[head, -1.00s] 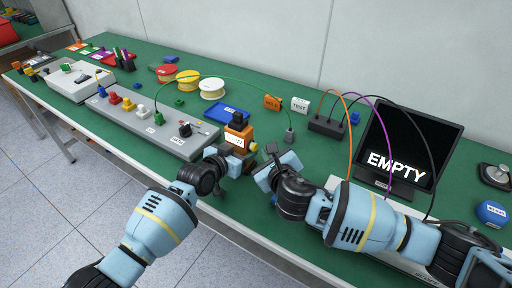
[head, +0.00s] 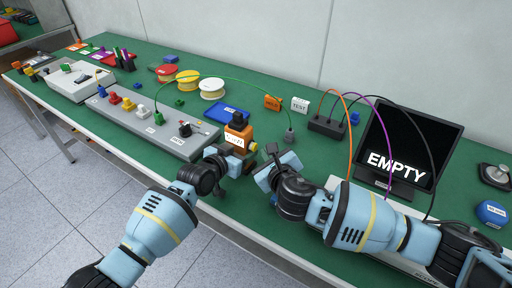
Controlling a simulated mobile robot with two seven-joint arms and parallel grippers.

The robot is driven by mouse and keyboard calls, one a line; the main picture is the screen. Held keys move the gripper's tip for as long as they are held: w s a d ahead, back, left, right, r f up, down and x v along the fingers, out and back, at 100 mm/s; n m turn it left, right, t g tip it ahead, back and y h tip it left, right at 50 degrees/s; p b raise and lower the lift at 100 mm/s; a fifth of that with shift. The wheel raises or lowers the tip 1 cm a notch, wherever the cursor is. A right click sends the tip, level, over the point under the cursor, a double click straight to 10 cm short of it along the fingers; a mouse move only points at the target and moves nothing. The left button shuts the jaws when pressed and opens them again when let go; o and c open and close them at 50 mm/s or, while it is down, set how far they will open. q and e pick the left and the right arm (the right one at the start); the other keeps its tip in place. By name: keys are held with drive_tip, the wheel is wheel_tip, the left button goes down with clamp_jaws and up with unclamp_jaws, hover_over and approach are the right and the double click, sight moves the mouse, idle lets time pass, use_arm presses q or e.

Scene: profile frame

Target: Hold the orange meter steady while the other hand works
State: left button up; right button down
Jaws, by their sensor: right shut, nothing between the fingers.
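The orange meter (head: 238,131) stands upright near the middle of the green table, with a white label on its front and a dark top. My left gripper (head: 233,156) is at its lower front; my wrist hides part of the fingers and the meter's base, so I cannot tell whether they close on it. My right gripper (head: 268,165) is just right of the meter, apart from it, shut with nothing in it.
A grey panel (head: 150,125) with coloured knobs lies to the left. A blue tray (head: 228,112) lies behind the meter. A black screen reading EMPTY (head: 408,146) stands at the right.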

idle(0.7)
drive_tip(key=shift+w+a, duration=0.25)
drive_tip(key=shift+a, duration=0.1)
drive_tip(key=shift+w+a, duration=0.35)
drive_tip(key=shift+a, duration=0.15)
idle(1.0)
drive_tip(key=shift+s+d, duration=0.6)
drive_tip(key=shift+d, duration=0.25)
drive_tip(key=shift+s+d, duration=0.75)
drive_tip(key=shift+d, duration=0.3)
drive_tip(key=shift+s+d, duration=0.75)
drive_tip(key=shift+d, duration=0.25)
